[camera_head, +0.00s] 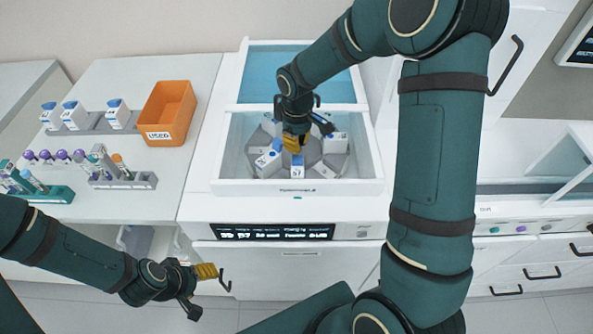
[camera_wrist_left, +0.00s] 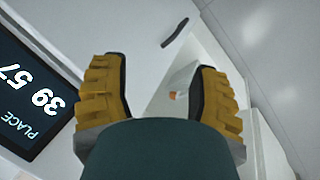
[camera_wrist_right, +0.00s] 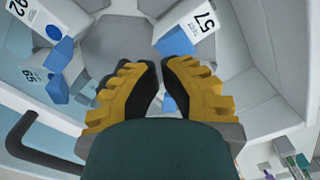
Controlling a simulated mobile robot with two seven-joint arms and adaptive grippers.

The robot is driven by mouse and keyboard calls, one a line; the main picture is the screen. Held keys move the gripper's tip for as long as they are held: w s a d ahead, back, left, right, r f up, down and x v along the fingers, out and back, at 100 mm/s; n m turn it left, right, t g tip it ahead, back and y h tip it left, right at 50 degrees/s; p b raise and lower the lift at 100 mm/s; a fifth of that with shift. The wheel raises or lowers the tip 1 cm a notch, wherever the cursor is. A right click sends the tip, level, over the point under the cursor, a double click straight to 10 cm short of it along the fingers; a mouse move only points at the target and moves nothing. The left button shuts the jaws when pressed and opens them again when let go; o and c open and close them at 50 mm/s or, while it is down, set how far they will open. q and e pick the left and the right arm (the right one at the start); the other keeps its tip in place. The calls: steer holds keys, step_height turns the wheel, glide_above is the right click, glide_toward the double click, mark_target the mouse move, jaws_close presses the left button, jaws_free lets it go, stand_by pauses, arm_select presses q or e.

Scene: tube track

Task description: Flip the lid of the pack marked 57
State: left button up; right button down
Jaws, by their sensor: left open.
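The pack marked 57 (camera_wrist_right: 205,25) is white with a blue lid (camera_wrist_right: 175,42); it shows at the upper right of the right wrist view, beside the grey hub. My left gripper (camera_head: 212,281) is open and empty in front of the cabinet.
Other packs stand around the hub, including one marked 65 (camera_wrist_right: 38,78). The bay's white walls (camera_head: 232,150) enclose them. An orange bin (camera_head: 172,110) and tube racks (camera_head: 125,180) stand on the left counter. A dark display (camera_wrist_left: 30,105) reads 39, 57 and PLACE.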

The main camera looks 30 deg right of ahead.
stand_by(0.3)
step_height(320, 180, up, 7)
steer(key=p, duration=0.5)
stand_by(0.4)
stand_by(0.4)
